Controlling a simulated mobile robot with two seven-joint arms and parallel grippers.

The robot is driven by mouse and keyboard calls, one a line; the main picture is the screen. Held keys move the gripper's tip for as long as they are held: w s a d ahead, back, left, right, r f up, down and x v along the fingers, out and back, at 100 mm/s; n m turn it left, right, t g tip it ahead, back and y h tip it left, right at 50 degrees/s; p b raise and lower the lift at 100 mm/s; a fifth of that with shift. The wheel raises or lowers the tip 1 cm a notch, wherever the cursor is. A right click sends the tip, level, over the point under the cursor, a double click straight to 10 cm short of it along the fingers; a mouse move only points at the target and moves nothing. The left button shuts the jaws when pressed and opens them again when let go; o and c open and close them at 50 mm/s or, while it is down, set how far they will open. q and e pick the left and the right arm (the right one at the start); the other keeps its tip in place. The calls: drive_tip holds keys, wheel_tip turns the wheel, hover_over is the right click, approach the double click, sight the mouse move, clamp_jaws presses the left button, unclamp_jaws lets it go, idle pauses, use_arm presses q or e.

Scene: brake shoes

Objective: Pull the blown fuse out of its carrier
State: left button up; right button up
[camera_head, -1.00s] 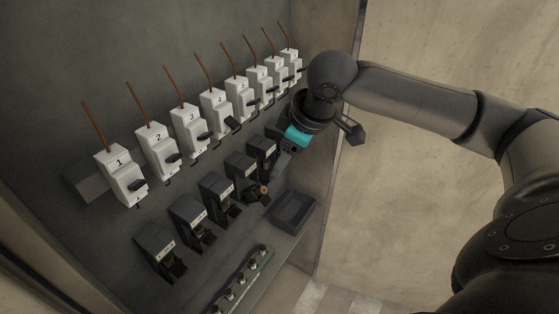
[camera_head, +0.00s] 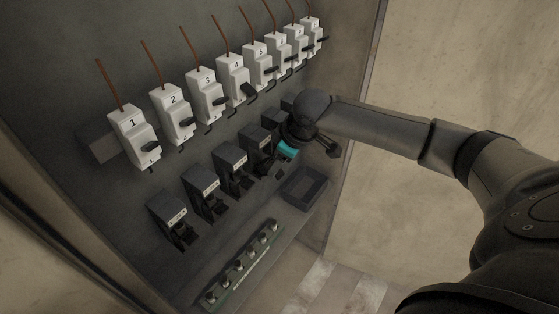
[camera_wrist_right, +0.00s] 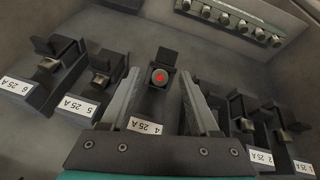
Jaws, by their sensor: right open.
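A fuse with a red dot (camera_wrist_right: 160,78) on its end shows in the right wrist view. It sits in a dark carrier (camera_wrist_right: 165,55) by the label "4 25 A". My right gripper (camera_wrist_right: 160,88) is open, one finger on each side of the fuse; I cannot tell whether either finger touches it. In the head view my right gripper (camera_head: 282,168) is at the row of carriers, and the red-dotted end is hidden. Other dark carriers (camera_head: 205,190) stand to its left, with metallic fuses visible in the wrist view (camera_wrist_right: 101,80). My left gripper is not in view.
Numbered white breakers (camera_head: 135,135) with brown wires line the back panel above. An open dark tray (camera_head: 304,189) lies close below the gripper. A green rack (camera_head: 243,264) holds several fuses upright.

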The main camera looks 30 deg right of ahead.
drive_tip(key=shift+f, duration=0.1)
drive_tip(key=shift+c, duration=0.4)
clamp_jaws()
idle(0.3)
drive_tip(key=shift+s+d+r+p, duration=0.3)
drive_tip(key=shift+s+r+p, duration=0.4)
drive_tip(key=shift+p, duration=0.65)
drive_tip(key=shift+s+d+r+p, duration=0.3)
drive_tip(key=shift+s+r+p, duration=0.4)
drive_tip(key=shift+p, duration=0.6)
drive_tip(key=shift+s, duration=0.1)
drive_tip(key=s+d+p, duration=0.2)
drive_tip(key=s+p, duration=0.3)
drive_tip(key=shift+s+d, duration=0.2)
drive_tip(key=shift+s, duration=0.05)
